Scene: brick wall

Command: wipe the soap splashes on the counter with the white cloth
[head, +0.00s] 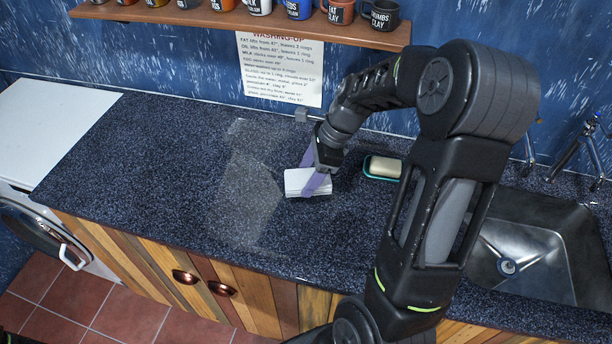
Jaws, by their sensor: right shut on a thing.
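The white cloth (296,184) is a small folded block on the dark speckled counter (130,165). My right gripper (315,180), with purple fingers, points down and is shut on the white cloth, which appears to touch the counter. Pale, faint soap splashes (248,200) form a see-through patch on the counter, left of the cloth and running toward the front edge. Part of the counter behind my right arm is hidden. My left gripper is not in view.
A soap bar (384,168) lies in a teal dish right of the gripper. A metal sink (540,245) with a tap (577,145) is at the right. A shelf of mugs (260,22) hangs above a washing-up notice (281,70). The counter's left part is clear.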

